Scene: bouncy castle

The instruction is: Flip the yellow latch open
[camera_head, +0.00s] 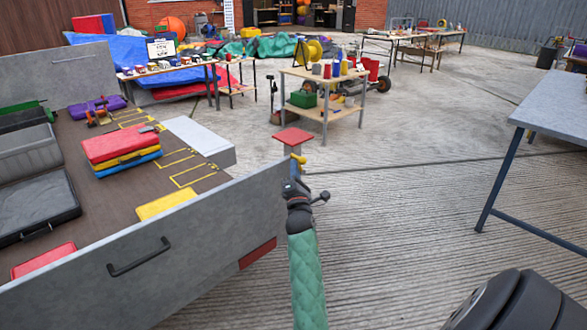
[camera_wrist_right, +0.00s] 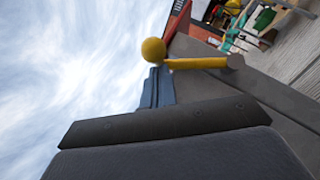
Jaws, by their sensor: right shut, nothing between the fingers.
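The yellow latch (camera_head: 299,159) is at the corner of the trailer's grey side panel (camera_head: 215,240), near a post with a red square top. In the right wrist view the latch (camera_wrist_right: 195,64) is a yellow bar with a round yellow ball at its left end and a grey pivot at its right end. My right gripper (camera_head: 292,182) is at the panel corner, just below the latch. It is shut and empty. In the wrist view its blue-grey fingers (camera_wrist_right: 157,88) are close to the bar, near the ball; I cannot tell whether they touch. My left gripper is not in view.
A red square plate (camera_head: 293,136) sits above the latch. A grey table (camera_head: 555,105) stands at the right. Open concrete lies between.

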